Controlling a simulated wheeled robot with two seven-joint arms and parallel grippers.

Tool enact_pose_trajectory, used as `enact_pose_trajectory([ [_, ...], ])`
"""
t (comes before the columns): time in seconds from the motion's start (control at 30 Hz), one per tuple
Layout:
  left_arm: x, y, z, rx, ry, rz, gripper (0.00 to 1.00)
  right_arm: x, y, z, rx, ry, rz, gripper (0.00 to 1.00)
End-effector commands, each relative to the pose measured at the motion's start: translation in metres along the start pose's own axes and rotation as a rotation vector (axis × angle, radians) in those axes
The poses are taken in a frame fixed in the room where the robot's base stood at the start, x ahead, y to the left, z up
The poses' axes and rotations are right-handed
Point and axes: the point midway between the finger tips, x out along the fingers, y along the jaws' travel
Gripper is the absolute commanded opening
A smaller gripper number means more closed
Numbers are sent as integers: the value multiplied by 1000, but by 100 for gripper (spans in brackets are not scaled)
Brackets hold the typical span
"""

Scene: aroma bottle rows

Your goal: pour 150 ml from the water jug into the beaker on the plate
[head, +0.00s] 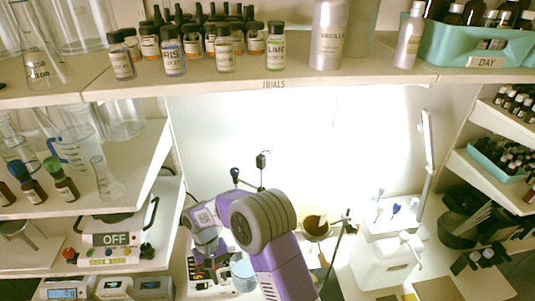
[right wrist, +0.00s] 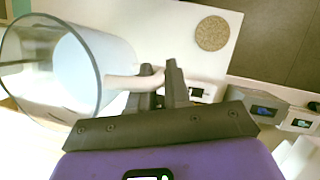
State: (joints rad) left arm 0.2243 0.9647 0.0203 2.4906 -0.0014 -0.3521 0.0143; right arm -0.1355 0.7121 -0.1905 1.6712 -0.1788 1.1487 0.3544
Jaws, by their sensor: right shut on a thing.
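My right gripper (right wrist: 165,82) is shut on the pale handle of the clear water jug (right wrist: 103,65) in the right wrist view. The jug holds pale bluish water, and its wide rim faces the left of that view. In the head view the right gripper (head: 211,268) points down in the lower middle, with the jug (head: 243,271) just right of it, partly hidden by my purple arm. I cannot make out how far the jug is tilted. No beaker on a plate can be picked out. My left gripper is not in view.
A hot plate (head: 112,240) reading OFF stands at left, with scales below. A filter funnel (head: 316,224) with brown contents and a white canister (head: 386,260) stand right of my arm. A bottle-filled shelf (head: 300,78) crosses above. A cork disc (right wrist: 212,33) lies on the white surface.

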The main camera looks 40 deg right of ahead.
Motion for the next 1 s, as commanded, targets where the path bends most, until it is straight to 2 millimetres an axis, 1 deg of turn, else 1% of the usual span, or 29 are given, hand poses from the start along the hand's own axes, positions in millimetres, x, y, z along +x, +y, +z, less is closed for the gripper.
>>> enact_pose_trajectory([
  [0.03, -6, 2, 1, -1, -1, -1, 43, -14, 1, -10, 104, 7, -41, 0],
  [0.17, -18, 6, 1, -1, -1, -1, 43, -52, 5, -40, 448, 6, -174, 0],
  [0.2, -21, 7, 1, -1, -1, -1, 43, -64, 7, -49, 557, 4, -218, 0],
  [0.27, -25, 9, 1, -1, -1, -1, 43, -83, 12, -62, 716, -1, -280, 0],
  [0.3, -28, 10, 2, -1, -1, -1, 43, -96, 17, -71, 821, -4, -322, 0],
  [0.47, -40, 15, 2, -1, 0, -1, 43, -148, 39, -101, 1220, -20, -477, 0],
  [0.5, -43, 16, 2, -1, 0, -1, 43, -162, 46, -108, 1316, -24, -515, 0],
  [0.57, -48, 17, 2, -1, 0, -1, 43, -182, 58, -117, 1459, -31, -572, 0],
  [0.7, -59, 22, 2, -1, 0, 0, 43, -230, 92, -136, 1789, -51, -704, 0],
  [0.77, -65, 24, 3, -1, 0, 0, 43, -250, 109, -142, 1926, -61, -761, 0],
  [0.8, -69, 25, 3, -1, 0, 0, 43, -262, 121, -146, 2014, -67, -799, 0],
  [0.87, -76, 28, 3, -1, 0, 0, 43, -279, 142, -150, 2147, -77, -856, 0],
  [0.9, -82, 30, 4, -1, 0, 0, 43, -290, 157, -152, 2234, -86, -895, 0],
  [0.97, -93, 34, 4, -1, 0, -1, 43, -302, 183, -154, 2364, -97, -953, 0],
  [1.0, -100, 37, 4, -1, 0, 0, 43, -308, 202, -155, 2440, -102, -988, 0],
])
